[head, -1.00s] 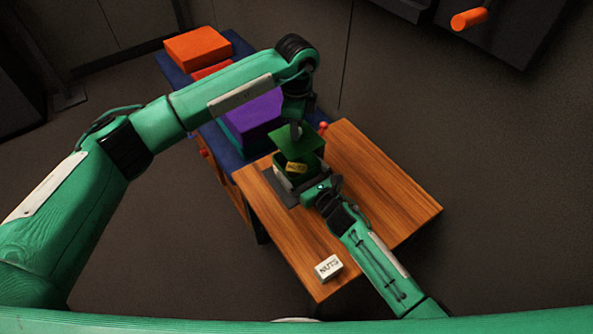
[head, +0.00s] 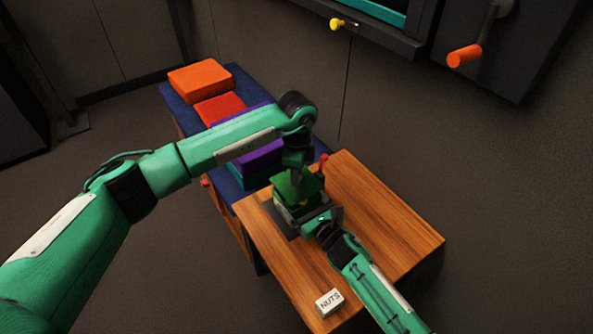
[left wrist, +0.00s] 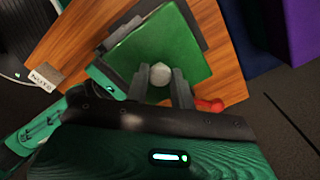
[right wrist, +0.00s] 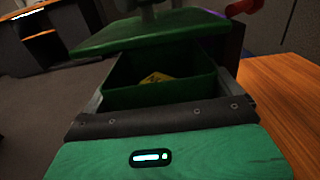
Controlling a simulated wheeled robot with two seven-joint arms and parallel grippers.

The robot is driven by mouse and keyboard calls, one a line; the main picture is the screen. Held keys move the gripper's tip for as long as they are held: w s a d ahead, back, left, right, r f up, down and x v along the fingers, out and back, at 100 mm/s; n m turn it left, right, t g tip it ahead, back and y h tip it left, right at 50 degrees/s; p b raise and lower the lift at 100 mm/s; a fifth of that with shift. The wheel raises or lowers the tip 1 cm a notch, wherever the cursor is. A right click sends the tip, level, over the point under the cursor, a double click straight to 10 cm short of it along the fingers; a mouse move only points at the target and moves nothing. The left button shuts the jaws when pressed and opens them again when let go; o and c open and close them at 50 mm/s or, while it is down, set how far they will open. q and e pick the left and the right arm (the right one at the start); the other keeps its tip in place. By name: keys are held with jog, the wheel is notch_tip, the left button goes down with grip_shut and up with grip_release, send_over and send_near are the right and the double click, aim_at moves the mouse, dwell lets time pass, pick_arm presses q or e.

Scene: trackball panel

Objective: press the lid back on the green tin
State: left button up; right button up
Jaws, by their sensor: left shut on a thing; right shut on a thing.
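The square green lid (head: 297,188) is over the green tin, and my left gripper (head: 296,174) is above it. In the left wrist view my left gripper (left wrist: 160,80) is shut on the lid's pale round knob (left wrist: 160,74). In the right wrist view the lid (right wrist: 150,33) hangs above the open tin (right wrist: 160,97), with a gap at the near side. A yellow thing (right wrist: 157,78) shows inside the tin. My right gripper (head: 314,218) is shut on the tin from the front. The tin is mostly hidden in the head view.
The wooden table (head: 375,225) is clear on its right side. A dark grey plate (head: 276,222) lies under the tin. A blue bench at the left bears orange (head: 200,79), red and purple blocks.

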pick_arm(q)
jog(key=shift+f, duration=0.1)
jog(key=shift+f, duration=0.8)
jog(key=shift+f, duration=0.65)
jog(key=o, duration=1)
jog(key=shift+o, duration=0.2)
notch_tip(320, 180, up, 12)
